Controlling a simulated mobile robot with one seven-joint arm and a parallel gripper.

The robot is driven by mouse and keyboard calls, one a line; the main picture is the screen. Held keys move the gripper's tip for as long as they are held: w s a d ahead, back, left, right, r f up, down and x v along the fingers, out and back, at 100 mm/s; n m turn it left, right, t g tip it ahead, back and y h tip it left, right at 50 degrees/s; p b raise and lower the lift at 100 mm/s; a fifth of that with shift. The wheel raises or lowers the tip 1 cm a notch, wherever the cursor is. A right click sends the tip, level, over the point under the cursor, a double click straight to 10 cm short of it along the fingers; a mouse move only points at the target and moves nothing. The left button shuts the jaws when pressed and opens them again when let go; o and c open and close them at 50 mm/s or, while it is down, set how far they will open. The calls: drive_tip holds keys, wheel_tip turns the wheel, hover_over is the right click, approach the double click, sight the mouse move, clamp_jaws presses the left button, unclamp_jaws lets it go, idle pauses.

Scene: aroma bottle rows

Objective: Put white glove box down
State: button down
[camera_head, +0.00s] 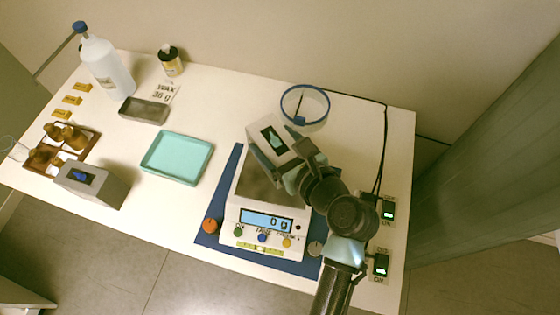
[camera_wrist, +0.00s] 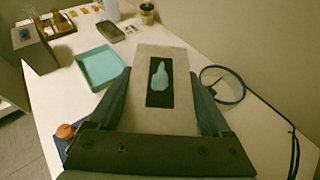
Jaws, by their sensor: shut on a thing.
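The white glove box (camera_head: 265,138) has a dark panel with a pale green glove picture. My gripper (camera_head: 298,165) is shut on it and holds it tilted over the back part of the scale. In the wrist view the box (camera_wrist: 172,60) fills the space between the two fingers of my gripper (camera_wrist: 165,105). Whether its underside touches anything is hidden. The scale (camera_head: 268,215) stands on a blue mat (camera_head: 207,240), and its display reads 0 g.
A teal tray (camera_head: 177,157) lies left of the scale. A round blue-rimmed dish (camera_head: 305,108) stands behind, right of the box. A grey box (camera_head: 90,184), brown rack (camera_head: 62,148), dark tray (camera_head: 144,110) and white bottle (camera_head: 106,66) are at left. Cables and switches (camera_head: 388,210) lie right.

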drive_tip(key=shift+f+b, duration=0.5)
drive_tip(key=shift+f, duration=2.55)
drive_tip(key=shift+f, duration=0.15)
unclamp_jaws()
